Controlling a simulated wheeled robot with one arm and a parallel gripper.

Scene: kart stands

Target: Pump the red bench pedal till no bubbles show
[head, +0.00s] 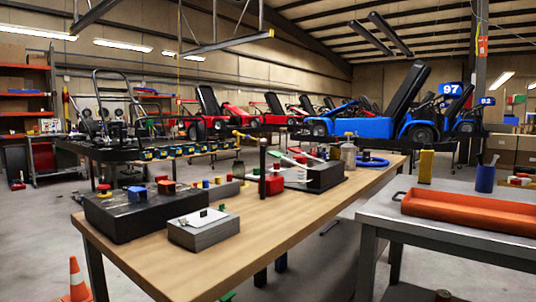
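A wooden-topped bench (270,240) runs from the front left to the back right. On it a red block (274,184) sits at the foot of an upright black rod (263,160); I cannot tell whether this is the red pedal. Behind it is a dark box (325,178) with a pale sloped plate and thin levers with red and green parts. A cloudy bottle (348,156) and a coiled blue hose (371,161) stand at the bench's far end. No bubbles can be made out at this size. My gripper is not in view.
A black box with coloured knobs (128,216) and a grey box (204,231) occupy the bench's left end. A grey table with an orange tray (470,211) stands at right. An orange cone (76,283) is at front left. Karts (380,124) fill the back.

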